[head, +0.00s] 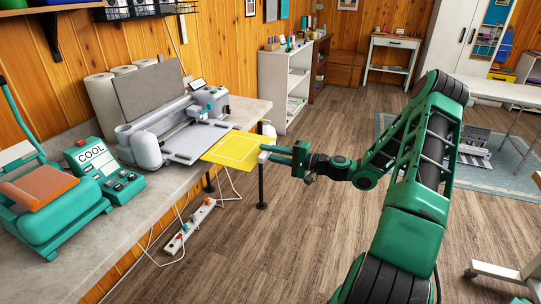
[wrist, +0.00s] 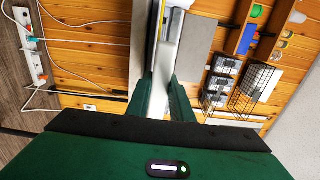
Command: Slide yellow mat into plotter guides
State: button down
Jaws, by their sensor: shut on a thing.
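The yellow mat (head: 232,149) lies roughly level at the front of the grey plotter (head: 150,135). Its far-left edge meets or overlaps the plotter's pale front tray (head: 186,144); I cannot tell whether it sits in the guides. Its right part reaches out past the table edge. My gripper (head: 266,157) is shut on the mat's right end. In the wrist view, my gripper (wrist: 163,98) has its two green fingers close together; the mat is edge-on and hard to make out between them.
The grey worktable (head: 105,235) also bears a teal heat press (head: 55,205) and a teal box marked COOL (head: 103,165) left of the plotter. A white shelf (head: 298,90) stands behind.

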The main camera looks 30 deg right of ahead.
send_near(224, 144)
jog(key=shift+s+d+r, duration=0.2)
jog(key=shift+s+d, duration=0.1)
jog(key=shift+s, duration=0.2)
jog(key=shift+s+d+r, duration=0.2)
jog(key=shift+s+d, duration=0.15)
jog(key=shift+s, duration=0.15)
dwell(0.3)
jog(key=shift+x, duration=4.55)
jog(key=shift+w+r, duration=0.1)
jog(key=shift+w, duration=0.05)
jog(key=shift+x, duration=1.35)
jog(key=c, duration=1.5)
grip_release()
